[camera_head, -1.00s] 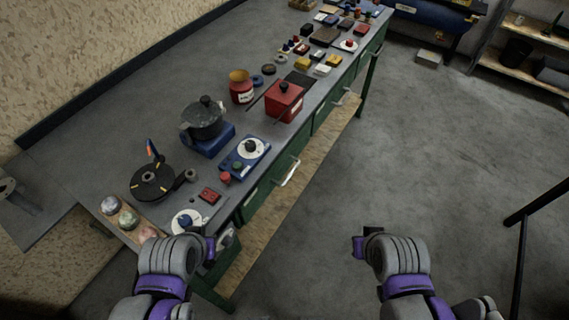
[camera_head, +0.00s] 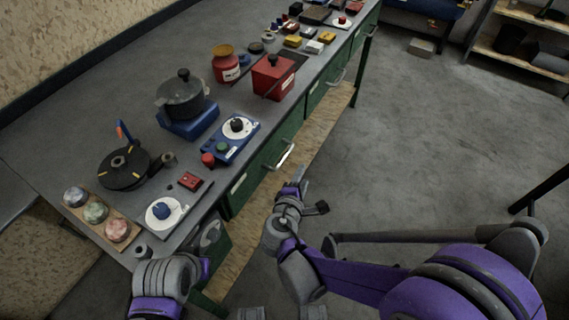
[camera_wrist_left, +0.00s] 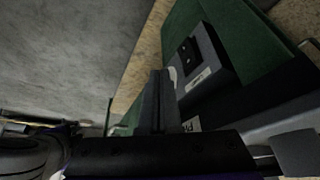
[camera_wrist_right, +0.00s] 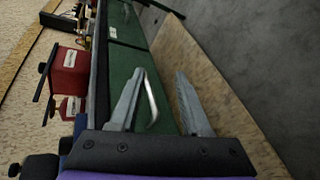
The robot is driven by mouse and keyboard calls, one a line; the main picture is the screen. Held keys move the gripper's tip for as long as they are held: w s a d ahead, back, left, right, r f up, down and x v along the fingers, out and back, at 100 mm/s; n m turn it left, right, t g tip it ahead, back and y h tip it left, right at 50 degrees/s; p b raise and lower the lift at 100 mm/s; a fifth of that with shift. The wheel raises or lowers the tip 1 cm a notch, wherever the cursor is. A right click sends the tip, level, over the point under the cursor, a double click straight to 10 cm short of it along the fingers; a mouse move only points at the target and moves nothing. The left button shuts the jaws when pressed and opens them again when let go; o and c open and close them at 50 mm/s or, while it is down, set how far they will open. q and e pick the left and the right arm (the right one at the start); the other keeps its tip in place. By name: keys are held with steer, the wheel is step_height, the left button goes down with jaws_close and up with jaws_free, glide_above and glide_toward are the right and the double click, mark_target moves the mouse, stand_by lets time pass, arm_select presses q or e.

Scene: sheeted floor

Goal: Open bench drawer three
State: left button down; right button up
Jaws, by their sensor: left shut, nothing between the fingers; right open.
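The bench (camera_head: 75,135) has green drawer fronts along its right side. The nearest drawer front (camera_head: 245,186) has a pale bar handle (camera_head: 284,156), and another handle (camera_head: 338,77) shows farther along. All visible drawers look shut; I see no readable number. My right gripper (camera_head: 308,194) is open just in front of and below the nearest handle. In the right wrist view a bar handle (camera_wrist_right: 151,99) appears between its spread fingers, nearer the left one; contact cannot be told. My left gripper (camera_wrist_left: 160,100) is shut and empty, near the bench's near end, mostly hidden in the head view.
The bench top holds a pot (camera_head: 183,98), a red box (camera_head: 273,77), a blue dial unit (camera_head: 232,138) and several smaller items. A wooden lower shelf (camera_head: 250,240) juts out under the drawers.

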mark_target(283, 161)
steer(key=w+a+f+n+t+y+b, duration=0.1)
steer(key=a+f+n+t+b, duration=0.2)
steer(key=a, duration=0.4)
arm_select(q)
step_height(283, 161, down, 3)
steer(key=shift+f+p, duration=0.15)
steer(key=shift+p, duration=0.35)
arm_select(e)
steer(key=shift+n, duration=0.6)
steer(key=x, duration=1.1)
steer(key=shift+d+f, duration=0.1)
steer(key=shift+d, duration=0.1)
steer(key=shift+c, duration=0.2)
jaws_close()
